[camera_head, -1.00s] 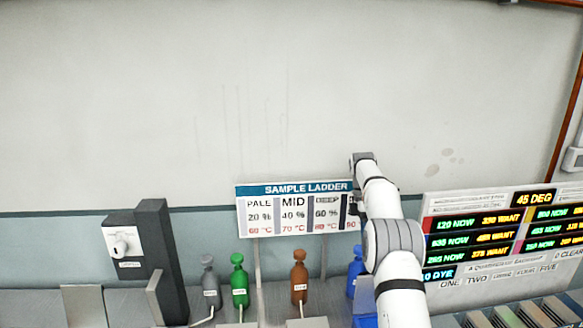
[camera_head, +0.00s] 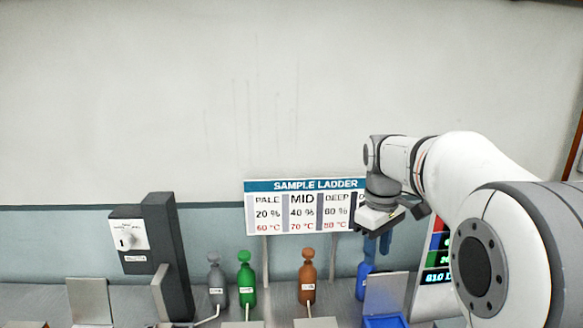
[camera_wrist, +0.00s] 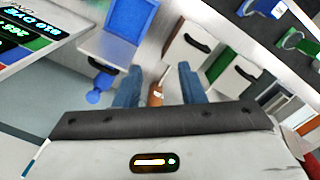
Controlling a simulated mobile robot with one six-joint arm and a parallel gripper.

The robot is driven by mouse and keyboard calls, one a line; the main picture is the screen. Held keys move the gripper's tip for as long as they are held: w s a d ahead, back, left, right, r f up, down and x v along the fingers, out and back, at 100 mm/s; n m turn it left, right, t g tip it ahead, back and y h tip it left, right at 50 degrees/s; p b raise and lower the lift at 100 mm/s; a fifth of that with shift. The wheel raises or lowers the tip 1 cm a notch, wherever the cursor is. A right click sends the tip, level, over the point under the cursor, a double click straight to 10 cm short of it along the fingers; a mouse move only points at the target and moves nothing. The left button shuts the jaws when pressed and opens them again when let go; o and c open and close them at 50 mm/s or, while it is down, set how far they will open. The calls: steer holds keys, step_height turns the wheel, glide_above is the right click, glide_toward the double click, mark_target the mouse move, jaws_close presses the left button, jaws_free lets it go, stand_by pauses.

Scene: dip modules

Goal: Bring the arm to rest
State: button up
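My gripper (camera_head: 378,243) hangs from my raised arm at the right of the head view, in front of the sign's right end and above the blue bottle (camera_head: 362,283). In the wrist view my gripper (camera_wrist: 158,84) shows two blue fingers spread apart. Nothing is held between them; an orange-brown bottle (camera_wrist: 155,96) shows in the background through the gap. My arm's thick white links fill the right side of the head view and hide what is behind them.
The sample ladder sign (camera_head: 300,186) stands against the wall. Grey (camera_head: 215,282), green (camera_head: 245,280) and orange-brown (camera_head: 307,280) bottles stand below. A dark post (camera_head: 165,250) is at left. A lit display board (camera_head: 437,250) is mostly hidden. The upper wall is clear.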

steer(key=s+a+f+m+t+b, duration=0.1)
steer(key=s+f+m, duration=0.2)
steer(key=s, duration=0.7)
steer(key=s+a+f+m+t+b, duration=0.1)
steer(key=s+a+f+m+t, duration=0.1)
steer(key=s+f+m, duration=0.2)
steer(key=s+f, duration=0.3)
steer(key=s, duration=0.4)
steer(key=shift+s+m+b, duration=0.15)
steer(key=shift+m+b, duration=0.15)
steer(key=shift+b, duration=0.05)
